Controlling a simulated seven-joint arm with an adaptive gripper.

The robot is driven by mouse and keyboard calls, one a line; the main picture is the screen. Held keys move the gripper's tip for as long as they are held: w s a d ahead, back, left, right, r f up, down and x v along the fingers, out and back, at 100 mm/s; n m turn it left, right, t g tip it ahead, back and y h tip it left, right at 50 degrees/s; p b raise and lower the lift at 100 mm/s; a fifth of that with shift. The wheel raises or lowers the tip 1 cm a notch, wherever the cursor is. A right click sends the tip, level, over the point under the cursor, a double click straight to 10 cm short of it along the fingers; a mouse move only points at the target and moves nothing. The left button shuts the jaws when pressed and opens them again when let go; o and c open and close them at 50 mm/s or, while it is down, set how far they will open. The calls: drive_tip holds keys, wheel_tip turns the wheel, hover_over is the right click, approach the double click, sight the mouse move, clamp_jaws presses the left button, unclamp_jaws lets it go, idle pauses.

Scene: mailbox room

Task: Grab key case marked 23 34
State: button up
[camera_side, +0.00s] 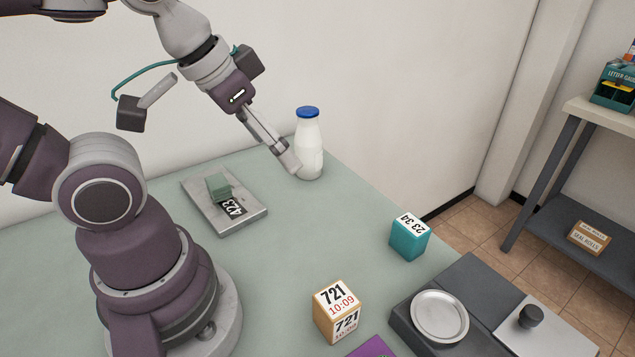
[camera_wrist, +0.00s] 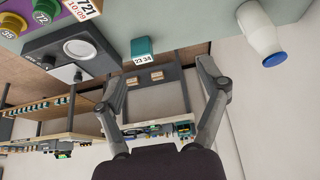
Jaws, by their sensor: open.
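The key case marked 23 34 (camera_side: 410,240) is a small teal box with a white top label.
A white bottle with blue cap (camera_side: 309,150) stands close to my fingers. A wooden block marked 721 (camera_side: 339,312) and a dark scale with round plate (camera_side: 440,314) are near the case. A grey tray (camera_side: 250,216) holds a green item. The table between bottle and case is clear.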

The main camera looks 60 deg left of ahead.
drive_tip(key=shift+o, duration=0.3)
drive_tip(key=shift+o, duration=0.9)
drive_tip(key=g, duration=0.2)
approach(413, 224)
wheel_tip(413, 224, down, 2)
drive_tip(key=x, duration=1)
drive_tip(key=shift+w+f, duration=0.25)
drive_tip(key=shift+w, duration=0.1)
drive_tip(key=c, duration=1.3)
